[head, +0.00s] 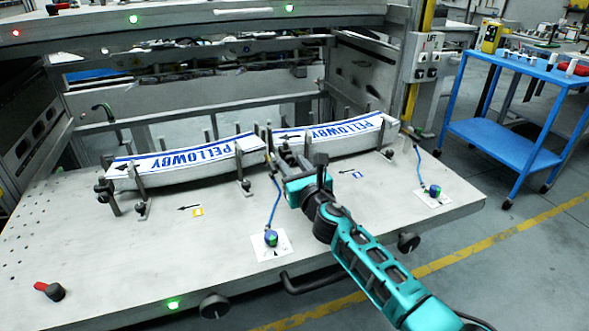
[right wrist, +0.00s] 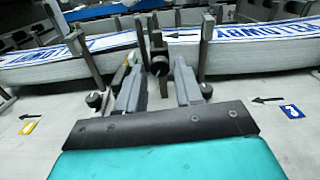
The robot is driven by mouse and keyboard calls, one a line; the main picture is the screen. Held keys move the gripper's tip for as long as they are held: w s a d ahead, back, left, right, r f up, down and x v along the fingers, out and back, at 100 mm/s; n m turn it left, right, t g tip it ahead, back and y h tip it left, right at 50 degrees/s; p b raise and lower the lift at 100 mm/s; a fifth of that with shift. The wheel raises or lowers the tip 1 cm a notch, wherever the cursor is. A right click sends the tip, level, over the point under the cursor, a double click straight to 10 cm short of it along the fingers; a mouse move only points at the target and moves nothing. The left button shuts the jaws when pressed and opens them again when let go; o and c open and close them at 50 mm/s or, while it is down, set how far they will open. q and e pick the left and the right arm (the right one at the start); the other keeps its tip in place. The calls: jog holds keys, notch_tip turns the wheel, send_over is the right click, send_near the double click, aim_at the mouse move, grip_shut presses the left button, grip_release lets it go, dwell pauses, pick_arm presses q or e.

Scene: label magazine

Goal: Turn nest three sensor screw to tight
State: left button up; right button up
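Two curved label stacks with blue PELLOWBY print, the left one (head: 190,163) and the right one (head: 340,135), stand between posts on the grey table. My right gripper (head: 284,152) reaches the posts between the stacks. In the right wrist view, its two grey fingers (right wrist: 159,82) are apart, with a dark screw-like knob (right wrist: 158,62) on a post between or just beyond their tips. Contact cannot be told. A brass-coloured sensor part (right wrist: 127,68) is just left of the fingers. No nest number is readable. My left gripper is out of view.
A red-handled part (head: 50,290) lies at front left. Posts crowd the stacks. The table's front (head: 150,260) is mostly clear. A blue cart (head: 500,140) stands beyond.

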jog(key=c, duration=0.6)
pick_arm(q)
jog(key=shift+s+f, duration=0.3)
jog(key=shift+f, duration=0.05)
pick_arm(e)
grip_shut()
jog(key=shift+m, duration=1.1)
jog(key=m, duration=0.3)
jog(key=shift+m+b, duration=0.3)
jog(key=shift+m, duration=0.1)
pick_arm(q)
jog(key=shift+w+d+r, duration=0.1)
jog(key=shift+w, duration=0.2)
pick_arm(e)
jog(key=shift+m, duration=0.3)
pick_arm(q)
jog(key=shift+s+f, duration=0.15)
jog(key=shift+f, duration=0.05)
pick_arm(e)
jog(key=o, duration=0.6)
grip_release()
